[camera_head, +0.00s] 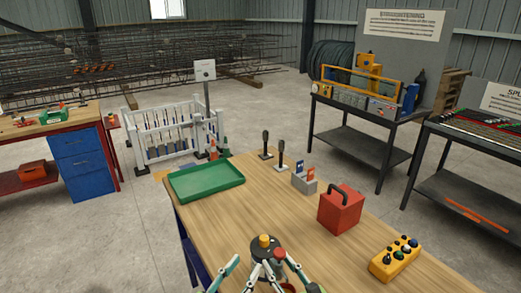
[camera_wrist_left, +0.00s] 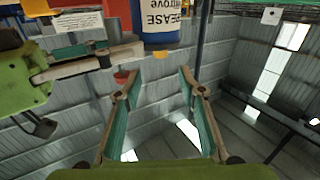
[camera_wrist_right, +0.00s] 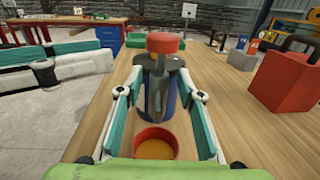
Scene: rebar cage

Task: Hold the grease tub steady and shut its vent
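The grease tub (camera_head: 266,248) stands near the front edge of the wooden table, with a dark lid, a yellow knob (camera_head: 264,240) and a red knob (camera_head: 280,253). Its blue body and white label (camera_wrist_left: 162,14) show in the left wrist view. My left gripper (camera_wrist_left: 158,76) is open and empty, its fingers pointing toward the tub but apart from it. My right gripper (camera_wrist_right: 160,75) is open, with the red knob and lid seen between its fingers; contact is not clear. A red-rimmed round dish (camera_wrist_right: 155,148) with yellow inside shows below them. The vent's state is unclear.
A red box with a black handle (camera_head: 340,210) and a yellow button box (camera_head: 394,258) stand to the right. A green tray (camera_head: 206,180), two dark upright handles (camera_head: 281,155) and a grey holder (camera_head: 304,183) lie farther back. The table's middle is clear.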

